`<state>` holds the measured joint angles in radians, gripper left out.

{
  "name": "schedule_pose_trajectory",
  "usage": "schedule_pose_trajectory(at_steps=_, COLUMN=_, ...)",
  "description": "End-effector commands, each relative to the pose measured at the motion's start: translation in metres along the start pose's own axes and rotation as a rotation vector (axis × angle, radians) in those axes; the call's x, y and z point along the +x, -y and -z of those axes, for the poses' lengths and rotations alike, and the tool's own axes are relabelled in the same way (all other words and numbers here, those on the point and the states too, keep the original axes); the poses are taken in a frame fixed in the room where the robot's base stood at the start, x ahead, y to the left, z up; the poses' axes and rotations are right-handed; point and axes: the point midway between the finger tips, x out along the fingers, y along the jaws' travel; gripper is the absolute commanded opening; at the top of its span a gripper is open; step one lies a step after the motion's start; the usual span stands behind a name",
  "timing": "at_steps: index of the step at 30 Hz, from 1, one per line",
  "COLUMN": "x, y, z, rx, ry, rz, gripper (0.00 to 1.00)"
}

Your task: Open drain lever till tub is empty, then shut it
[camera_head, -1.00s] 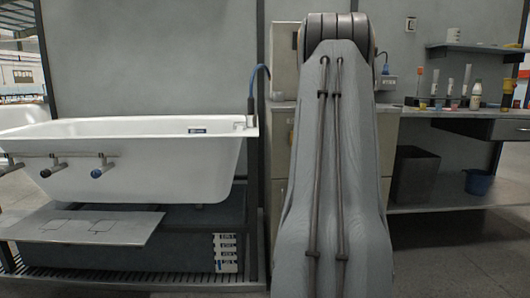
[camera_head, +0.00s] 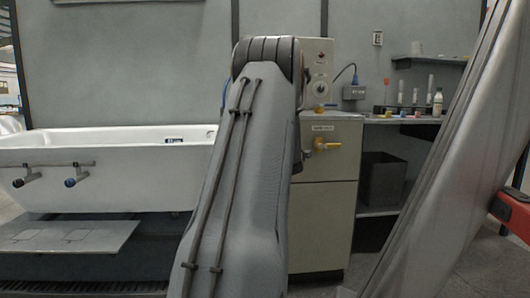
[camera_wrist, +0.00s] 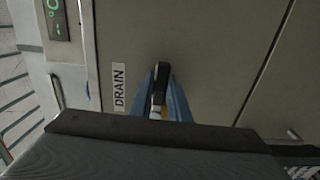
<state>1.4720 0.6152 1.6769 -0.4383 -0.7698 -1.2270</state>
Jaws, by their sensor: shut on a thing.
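The drain lever (camera_head: 327,146) is yellow-orange and sits on the front of a beige cabinet, below a small label in the head view. In the wrist view a DRAIN label (camera_wrist: 119,87) is beside my gripper (camera_wrist: 162,82), whose blue fingers are shut at the cabinet front. My arm hides the gripper in the head view. The white bathtub (camera_head: 110,160) stands at the left; its inside and any water level are not visible.
The beige cabinet (camera_head: 322,215) is right of the tub, partly behind my arm. Two knobs (camera_head: 70,182) are on a rail along the tub's front. A dark bin (camera_head: 383,182) and a shelf with bottles (camera_head: 437,101) are further right. A grey panel (camera_head: 65,236) juts out below the tub.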

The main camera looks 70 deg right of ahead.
Motion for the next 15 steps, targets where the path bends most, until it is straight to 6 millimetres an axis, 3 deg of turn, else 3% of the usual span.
schedule_pose_trajectory(at_steps=15, x=0.0006, y=-0.0046, z=-0.0066, rx=-0.039, ry=0.006, rz=-0.005, gripper=0.0)
